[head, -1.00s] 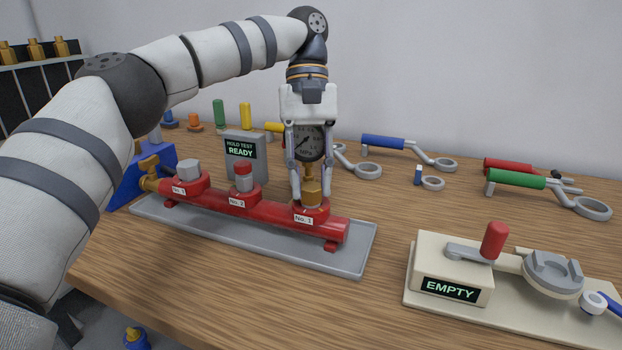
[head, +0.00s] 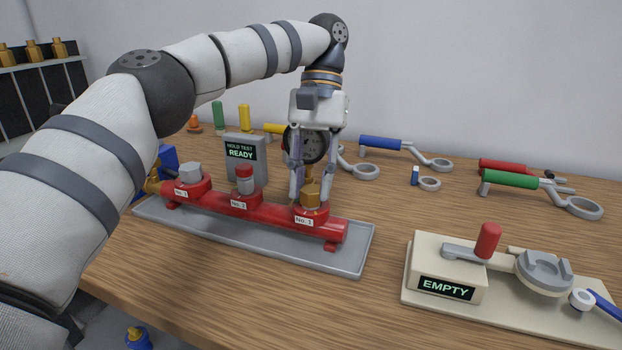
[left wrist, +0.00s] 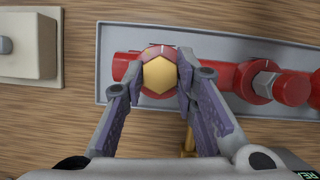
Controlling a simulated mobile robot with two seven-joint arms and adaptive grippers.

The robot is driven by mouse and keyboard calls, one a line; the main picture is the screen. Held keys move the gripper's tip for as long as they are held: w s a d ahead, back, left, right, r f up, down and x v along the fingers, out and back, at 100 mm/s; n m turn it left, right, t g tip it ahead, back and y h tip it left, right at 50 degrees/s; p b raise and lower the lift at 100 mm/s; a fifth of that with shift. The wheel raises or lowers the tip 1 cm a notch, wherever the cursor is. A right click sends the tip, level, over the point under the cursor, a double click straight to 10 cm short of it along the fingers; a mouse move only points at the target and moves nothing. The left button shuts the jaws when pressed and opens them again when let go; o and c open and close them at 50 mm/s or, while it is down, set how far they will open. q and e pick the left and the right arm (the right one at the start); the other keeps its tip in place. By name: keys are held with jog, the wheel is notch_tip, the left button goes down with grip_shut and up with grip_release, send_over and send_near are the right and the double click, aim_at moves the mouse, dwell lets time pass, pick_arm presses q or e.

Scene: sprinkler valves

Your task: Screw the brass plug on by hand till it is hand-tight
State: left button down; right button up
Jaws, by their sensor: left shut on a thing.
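My left gripper (head: 310,190) points straight down and is shut on the plug, one finger on each side. In the left wrist view the plug's six-sided brass top (left wrist: 159,74) shows between the fingertips, with a red collar around it. The threads are hidden, so I cannot tell how far it is screwed in. My right gripper is not in view.
The manifold stands on a grey tray (head: 350,262). Its other ports hold a grey plug (head: 190,172) and a red-topped fitting (head: 244,178). A dark round gauge (head: 308,144) is partly hidden behind my fingers. A "READY" box (head: 240,152) stands behind; an "EMPTY" fixture (head: 447,287) is right.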

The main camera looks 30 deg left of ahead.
pick_arm(q)
jog(key=shift+d+r+m+y+p, duration=0.1)
jog(key=shift+r+m+y+p, duration=0.2)
jog(key=shift+m, duration=0.6)
jog(key=shift+f+m, duration=0.25)
jog(key=shift+m, duration=0.45)
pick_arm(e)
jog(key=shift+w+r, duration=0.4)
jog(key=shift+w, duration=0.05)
pick_arm(q)
jog(key=shift+y, duration=0.3)
jog(key=m+y, duration=0.1)
jog(key=m, duration=0.1)
jog(key=shift+m, duration=0.3)
jog(key=c, duration=1.2)
grip_release()
